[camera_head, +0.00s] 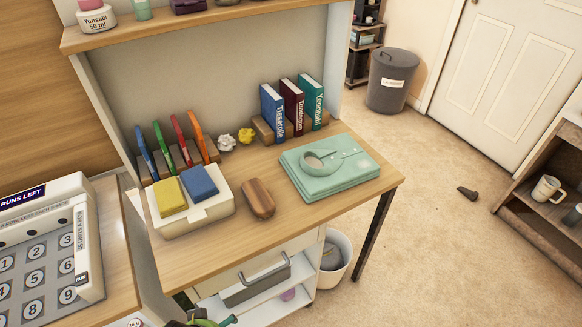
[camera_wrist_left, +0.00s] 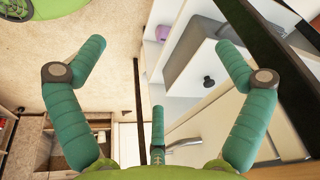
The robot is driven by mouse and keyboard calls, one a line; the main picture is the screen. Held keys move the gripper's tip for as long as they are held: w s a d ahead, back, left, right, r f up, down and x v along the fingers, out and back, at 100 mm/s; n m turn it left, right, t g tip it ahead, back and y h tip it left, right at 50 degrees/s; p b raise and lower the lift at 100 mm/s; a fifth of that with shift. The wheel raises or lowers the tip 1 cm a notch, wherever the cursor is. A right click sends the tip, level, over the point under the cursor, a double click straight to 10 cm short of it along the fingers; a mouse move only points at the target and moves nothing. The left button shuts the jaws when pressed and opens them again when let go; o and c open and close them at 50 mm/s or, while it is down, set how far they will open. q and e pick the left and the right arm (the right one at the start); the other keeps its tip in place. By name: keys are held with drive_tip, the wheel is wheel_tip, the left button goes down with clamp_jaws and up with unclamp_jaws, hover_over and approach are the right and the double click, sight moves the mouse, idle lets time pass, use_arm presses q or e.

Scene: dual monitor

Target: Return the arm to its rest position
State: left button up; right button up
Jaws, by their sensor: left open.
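My left gripper (camera_wrist_left: 162,55) shows in the left wrist view with its green fingers spread wide and nothing between them. Beyond the fingers are pale drawer fronts and shelves, a metal handle (camera_wrist_left: 184,143) and the carpet. In the head view, only a small green and teal part of a gripper (camera_head: 208,320) shows at the bottom edge, low in front of the desk's drawer unit. I take it to be the left one; most of it is cut off. My right gripper is not in view.
The wooden desk (camera_head: 350,205) holds a folded green shirt (camera_head: 330,168), a white box (camera_head: 195,215), a brown object (camera_head: 258,198) and books. The carpet at right is mostly clear.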

use_arm(q)
wheel_tip(320, 180, down, 10)
drive_tip(key=s, duration=0.2)
drive_tip(key=s+a+f+g+p, duration=0.2)
drive_tip(key=s+a+f, duration=0.1)
drive_tip(key=s+f, duration=1.2)
drive_tip(key=shift+s+p, duration=0.35)
drive_tip(key=shift+s, duration=0.7)
